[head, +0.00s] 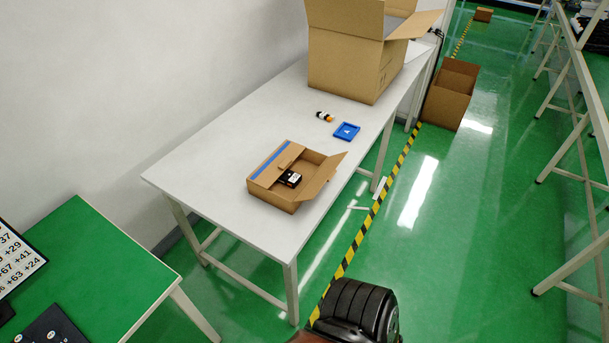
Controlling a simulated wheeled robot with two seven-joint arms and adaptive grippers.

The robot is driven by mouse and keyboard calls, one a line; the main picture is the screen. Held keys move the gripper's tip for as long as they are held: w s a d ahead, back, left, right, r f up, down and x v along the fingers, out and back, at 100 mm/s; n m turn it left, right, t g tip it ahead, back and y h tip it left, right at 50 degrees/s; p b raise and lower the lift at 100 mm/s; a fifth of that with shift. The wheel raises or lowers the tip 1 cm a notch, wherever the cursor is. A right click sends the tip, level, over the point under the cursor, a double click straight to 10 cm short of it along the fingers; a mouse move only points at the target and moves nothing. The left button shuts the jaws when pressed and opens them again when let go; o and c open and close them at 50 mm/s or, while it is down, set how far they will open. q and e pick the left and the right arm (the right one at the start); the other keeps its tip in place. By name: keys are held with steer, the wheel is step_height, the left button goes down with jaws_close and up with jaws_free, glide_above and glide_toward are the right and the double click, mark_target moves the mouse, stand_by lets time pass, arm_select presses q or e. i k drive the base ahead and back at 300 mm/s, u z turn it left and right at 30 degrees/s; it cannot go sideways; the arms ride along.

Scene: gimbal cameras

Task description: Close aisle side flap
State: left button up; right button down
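A small open cardboard box (272,197) stands on the white table (230,210), near its aisle-side edge. Its aisle-side flap (325,173) is open and tilts up and outward to the right. The wall-side part of the box, with a blue strip (268,160) along it, looks folded over. A small black item with a white label (289,178) sits in the box opening. Neither of my grippers is in view.
A large open cardboard box (345,60), a blue tray (346,131) and a small black, white and orange item (325,117) are farther back on the table. Another open box (450,95) stands on the green floor. The aisle, marked with yellow-black tape (372,213), is mostly clear.

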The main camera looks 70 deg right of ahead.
mark_target(329, 169)
steer(key=z, duration=2.1)
